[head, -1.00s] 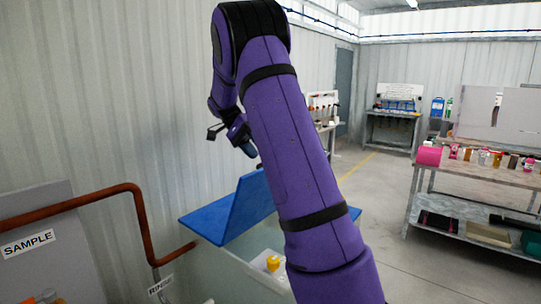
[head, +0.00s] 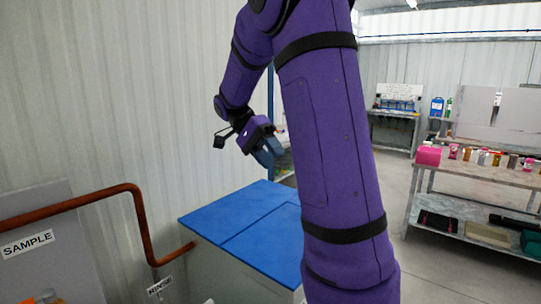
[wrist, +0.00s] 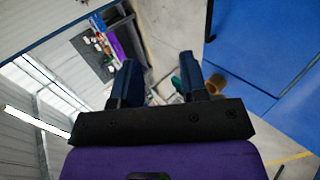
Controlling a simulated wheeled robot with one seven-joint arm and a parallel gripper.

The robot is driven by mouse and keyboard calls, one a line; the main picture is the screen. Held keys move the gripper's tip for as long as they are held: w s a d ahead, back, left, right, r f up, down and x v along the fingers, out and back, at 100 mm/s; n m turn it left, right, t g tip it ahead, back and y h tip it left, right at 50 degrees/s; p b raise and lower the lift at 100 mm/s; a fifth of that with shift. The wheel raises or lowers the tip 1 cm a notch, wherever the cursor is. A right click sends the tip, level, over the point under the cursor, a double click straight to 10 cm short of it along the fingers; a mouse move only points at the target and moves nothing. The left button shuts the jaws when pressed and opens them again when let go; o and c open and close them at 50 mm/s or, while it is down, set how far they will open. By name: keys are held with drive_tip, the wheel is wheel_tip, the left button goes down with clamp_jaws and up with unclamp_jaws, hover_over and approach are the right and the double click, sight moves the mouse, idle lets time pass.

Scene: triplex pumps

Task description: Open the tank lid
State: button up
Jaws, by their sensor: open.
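The blue tank lid (head: 265,240) lies flat on top of the pale tank (head: 215,270), level with a fixed-looking blue panel (head: 235,206) beside it, with a seam between them. The tank's inside is hidden. My gripper (head: 268,153) is above and behind the lid's far side, apart from it, with nothing visible in it. In the wrist view my gripper (wrist: 160,75) shows two dark blue fingers spread apart. The blue tank top (wrist: 255,55) shows to their right. My arm hides the right part of the lid in the head view.
A brown pipe (head: 137,205) bends beside the tank's left, near a SAMPLE sign (head: 28,243). The corrugated wall (head: 120,90) stands close behind. A shelf table (head: 480,175) with bottles stands at the right, with clear floor (head: 385,190) before it.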

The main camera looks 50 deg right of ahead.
idle(0.5)
drive_tip(key=s+a+n+t, duration=0.6)
drive_tip(key=a+n+t, duration=0.1)
drive_tip(key=a+n, duration=0.1)
drive_tip(key=s+a+n+t, duration=0.7)
drive_tip(key=a+n+t, duration=0.1)
drive_tip(key=a, duration=0.3)
drive_tip(key=shift+a+r+n+y, duration=0.15)
drive_tip(key=shift+a+n+y, duration=0.15)
drive_tip(key=shift+n, duration=0.2)
drive_tip(key=shift+w+d, duration=0.1)
drive_tip(key=shift+d, duration=0.05)
